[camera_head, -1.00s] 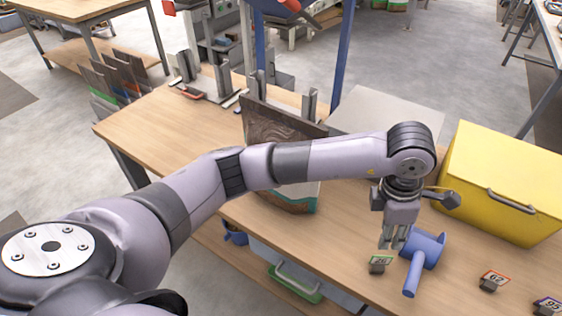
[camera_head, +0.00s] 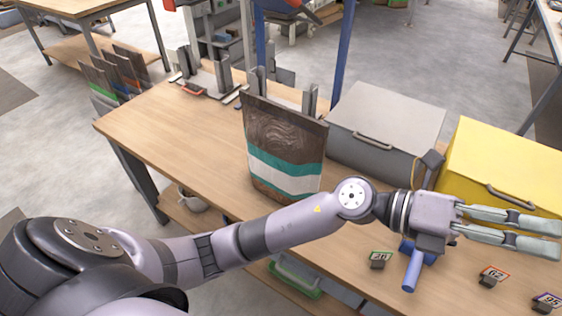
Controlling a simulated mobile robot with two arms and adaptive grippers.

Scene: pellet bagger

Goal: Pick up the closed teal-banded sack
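The teal-banded sack (camera_head: 284,135) stands upright on the wooden bench in the middle of the head view. My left forearm passes in front of the sack's lower right. My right gripper is not in view.
A grey lidded box (camera_head: 385,128) and a yellow box (camera_head: 510,165) stand right of the sack. A blue scoop-like tool (camera_head: 413,270) lies partly under my gripper. Metal posts (camera_head: 310,98) rise behind the sack.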

